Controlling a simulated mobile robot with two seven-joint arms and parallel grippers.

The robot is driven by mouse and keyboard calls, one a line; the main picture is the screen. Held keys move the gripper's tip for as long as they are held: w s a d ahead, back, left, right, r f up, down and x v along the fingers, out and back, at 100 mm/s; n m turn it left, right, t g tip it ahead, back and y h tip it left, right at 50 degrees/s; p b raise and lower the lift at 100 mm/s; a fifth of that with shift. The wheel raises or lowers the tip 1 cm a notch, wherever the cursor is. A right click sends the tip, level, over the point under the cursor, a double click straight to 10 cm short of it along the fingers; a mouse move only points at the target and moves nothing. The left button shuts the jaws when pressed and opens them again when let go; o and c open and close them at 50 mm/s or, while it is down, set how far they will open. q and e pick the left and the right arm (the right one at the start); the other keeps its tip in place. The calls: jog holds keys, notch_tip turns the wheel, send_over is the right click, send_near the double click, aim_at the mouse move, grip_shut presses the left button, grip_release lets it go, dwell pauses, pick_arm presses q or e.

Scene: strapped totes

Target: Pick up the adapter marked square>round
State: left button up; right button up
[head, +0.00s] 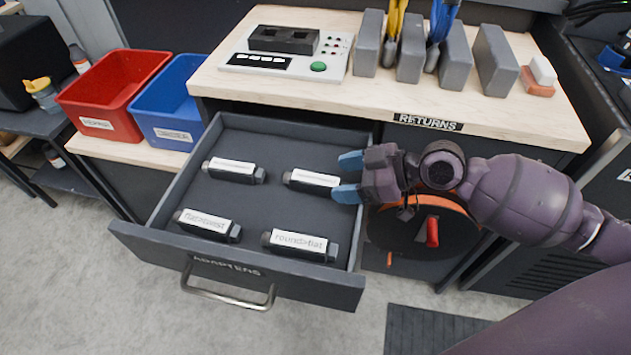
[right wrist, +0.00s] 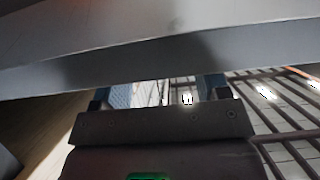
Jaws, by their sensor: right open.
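The open adapters drawer (head: 262,210) holds several dark adapters with white label plates. The front right adapter (head: 299,245) reads round>flat. The front left adapter (head: 207,225) has a label that seems to start with flat; the rest is unclear. The labels of the back left adapter (head: 234,170) and the back right adapter (head: 311,181) are too small to read, so I cannot tell which is square>round. My right gripper (head: 348,177) is open, its blue fingertips at the right end of the back right adapter. In the right wrist view its fingers (right wrist: 168,93) are spread, with no adapter clearly visible between them.
A red bin (head: 112,95) and a blue bin (head: 170,105) stand left of the drawer. The worktop (head: 300,100) above carries a control box (head: 287,62) and several grey blocks. A round reel with a red handle (head: 432,232) is right of the drawer, below my right arm.

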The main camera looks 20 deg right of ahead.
aim_at(320, 180)
jog(key=x, duration=0.4)
jog(key=shift+w+a, duration=0.1)
jog(key=shift+w, duration=0.1)
jog(key=shift+w+a, duration=0.1)
jog(key=shift+a, duration=0.05)
pick_arm(q)
jog(key=shift+w+d+r, duration=0.1)
jog(key=shift+w, duration=0.1)
pick_arm(e)
jog(key=c, duration=1.1)
pick_arm(q)
jog(key=shift+s+f, duration=0.15)
jog(key=shift+f, duration=0.1)
pick_arm(e)
jog(key=shift+r, duration=0.1)
